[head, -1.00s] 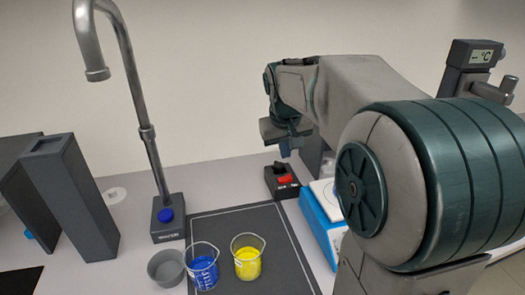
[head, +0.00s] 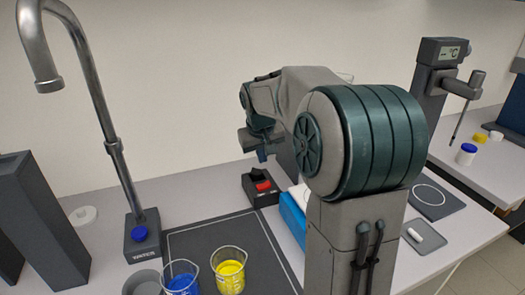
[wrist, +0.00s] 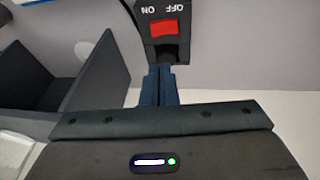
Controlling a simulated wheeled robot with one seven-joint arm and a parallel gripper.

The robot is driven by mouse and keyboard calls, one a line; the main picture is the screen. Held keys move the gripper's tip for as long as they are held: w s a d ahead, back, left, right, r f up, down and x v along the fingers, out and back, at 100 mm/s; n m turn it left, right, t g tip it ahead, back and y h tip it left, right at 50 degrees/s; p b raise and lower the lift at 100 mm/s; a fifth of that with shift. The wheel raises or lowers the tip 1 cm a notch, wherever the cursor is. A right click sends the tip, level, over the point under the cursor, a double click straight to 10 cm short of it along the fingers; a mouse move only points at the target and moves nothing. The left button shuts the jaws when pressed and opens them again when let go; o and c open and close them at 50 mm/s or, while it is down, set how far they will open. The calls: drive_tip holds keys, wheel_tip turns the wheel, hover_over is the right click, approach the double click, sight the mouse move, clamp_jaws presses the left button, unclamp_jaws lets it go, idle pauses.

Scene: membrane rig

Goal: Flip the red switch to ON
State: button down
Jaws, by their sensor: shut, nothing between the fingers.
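The switch box (head: 261,188) is dark, with a red switch (head: 264,186) on it, and stands on the bench beside the blue and white device. In the wrist view the red switch (wrist: 164,27) shows at the top, with upside-down ON and OFF labels, ON at left and OFF at right. Which way the switch is tipped I cannot tell. My gripper (head: 262,156) hangs above and near the box in the head view. In the wrist view my gripper (wrist: 160,72) is shut and empty, its tips just below the box in the picture, seemingly apart from the red switch.
A dark mat (head: 200,240) holds a beaker of yellow liquid (head: 229,275) and one of blue liquid (head: 181,282). A tall tap (head: 115,150) stands at left. The blue and white device (head: 291,213) is close to the switch box's right. A thermometer stand (head: 428,90) is at right.

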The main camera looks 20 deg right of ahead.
sight(268, 181)
drive_tip(key=x, duration=0.8)
drive_tip(key=shift+s+d+p, duration=0.35)
drive_tip(key=shift+s, duration=0.05)
drive_tip(key=shift+d+f, duration=0.25)
drive_tip(key=shift+f, duration=0.35)
